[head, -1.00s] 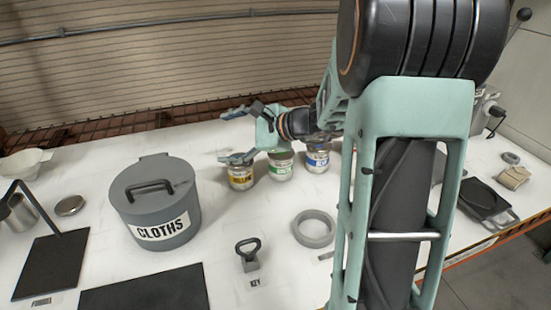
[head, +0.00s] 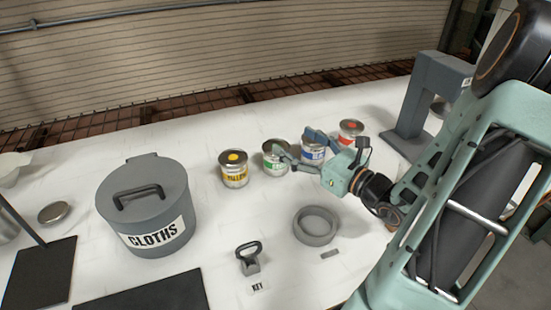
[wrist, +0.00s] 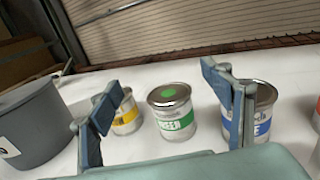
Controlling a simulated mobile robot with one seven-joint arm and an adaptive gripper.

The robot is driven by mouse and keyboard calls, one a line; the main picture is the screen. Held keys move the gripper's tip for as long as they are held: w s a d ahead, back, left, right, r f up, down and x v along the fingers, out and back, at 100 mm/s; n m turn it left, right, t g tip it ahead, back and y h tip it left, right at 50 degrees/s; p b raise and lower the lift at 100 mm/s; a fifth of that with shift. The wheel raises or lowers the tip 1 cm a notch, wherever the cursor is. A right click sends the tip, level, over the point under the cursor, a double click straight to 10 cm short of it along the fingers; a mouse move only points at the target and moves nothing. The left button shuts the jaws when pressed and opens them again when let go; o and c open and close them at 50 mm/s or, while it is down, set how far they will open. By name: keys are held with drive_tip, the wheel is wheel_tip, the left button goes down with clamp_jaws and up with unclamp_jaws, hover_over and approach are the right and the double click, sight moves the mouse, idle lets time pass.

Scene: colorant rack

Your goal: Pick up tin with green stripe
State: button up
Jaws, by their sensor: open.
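The tin with the green stripe (head: 275,160) stands upright on the white table, between the yellow-striped tin (head: 233,172) and the blue-striped tin (head: 313,150). In the wrist view the green-striped tin (wrist: 173,113) stands beyond and between my spread fingers, with a green dot on its lid. My gripper (head: 300,145) is open and empty, on the near right side of the tins. In the wrist view the right finger of my gripper (wrist: 165,105) overlaps the blue-striped tin (wrist: 258,112), and the left finger partly covers the yellow-striped tin (wrist: 127,115). I cannot tell whether a finger touches the blue-striped tin.
A red-marked tin (head: 350,132) stands right of the row. A grey lidded CLOTHS bin (head: 150,205) is at the left. A grey ring (head: 316,226) and a key-like handle tool (head: 249,260) lie in front. A grey frame (head: 425,100) stands at the back right.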

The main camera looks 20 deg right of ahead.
sight(276, 159)
wheel_tip(276, 159, down, 8)
drive_tip(key=shift+b, duration=0.8)
drive_tip(key=shift+w+a+r, duration=0.1)
drive_tip(key=shift+w, duration=0.2)
drive_tip(key=x, duration=0.6)
drive_tip(key=shift+w+a, duration=0.15)
drive_tip(key=shift+w, duration=0.25)
drive_tip(key=shift+c, duration=0.2)
drive_tip(key=c, duration=1.5)
drive_tip(key=shift+o, duration=0.2)
drive_tip(key=shift+r, duration=0.15)
